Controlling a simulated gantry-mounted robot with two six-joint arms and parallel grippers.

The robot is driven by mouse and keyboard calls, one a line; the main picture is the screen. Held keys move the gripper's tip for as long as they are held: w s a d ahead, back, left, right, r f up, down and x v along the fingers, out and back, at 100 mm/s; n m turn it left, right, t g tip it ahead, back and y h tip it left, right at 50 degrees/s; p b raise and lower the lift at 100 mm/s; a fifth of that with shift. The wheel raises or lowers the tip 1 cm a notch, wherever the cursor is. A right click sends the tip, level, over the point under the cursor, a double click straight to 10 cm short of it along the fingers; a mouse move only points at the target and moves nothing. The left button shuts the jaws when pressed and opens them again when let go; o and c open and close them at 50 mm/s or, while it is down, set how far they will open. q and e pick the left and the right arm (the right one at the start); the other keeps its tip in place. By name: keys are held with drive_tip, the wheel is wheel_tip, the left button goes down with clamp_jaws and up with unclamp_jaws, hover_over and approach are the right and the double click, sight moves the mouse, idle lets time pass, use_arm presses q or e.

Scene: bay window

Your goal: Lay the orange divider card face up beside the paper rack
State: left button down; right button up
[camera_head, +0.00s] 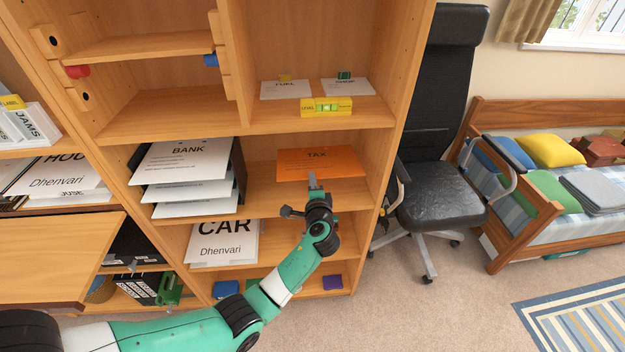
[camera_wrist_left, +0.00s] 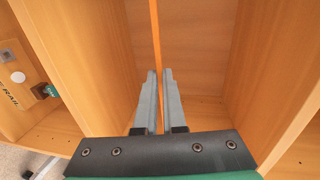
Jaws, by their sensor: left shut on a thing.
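The orange divider card (camera_head: 340,165), marked TAX, is in the shelf bay to the right of the paper rack (camera_head: 240,168), its lettered face showing. My left gripper (camera_head: 313,181) is shut on the card's near edge. In the left wrist view, the card shows edge-on as a thin orange strip (camera_wrist_left: 156,38) between the two closed fingers (camera_wrist_left: 158,80). I cannot tell whether the card touches the shelf board or is held just above it. The dark paper rack holds several white sheets, the top one marked BANK (camera_head: 185,158). My right gripper is not in view.
The shelf above carries a yellow level (camera_head: 326,107) and two white cards. The upright right side panel (camera_head: 392,110) bounds the bay. A black office chair (camera_head: 440,190) stands to the right of the shelving.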

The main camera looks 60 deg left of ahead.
use_arm(q)
drive_tip(key=shift+f+b, duration=2.15)
drive_tip(key=shift+f, duration=0.45)
drive_tip(key=shift+f+b, duration=2.25)
drive_tip(key=shift+f, duration=0.2)
idle(0.9)
drive_tip(key=c, duration=0.8)
unclamp_jaws()
drive_tip(key=shift+o, duration=0.2)
drive_tip(key=h+p, duration=0.1)
drive_tip(key=p, duration=0.3)
drive_tip(key=g+h+p, duration=0.1)
drive_tip(key=p, duration=0.4)
drive_tip(key=shift+d+r+h, duration=0.1)
drive_tip(key=shift+r+h, duration=0.3)
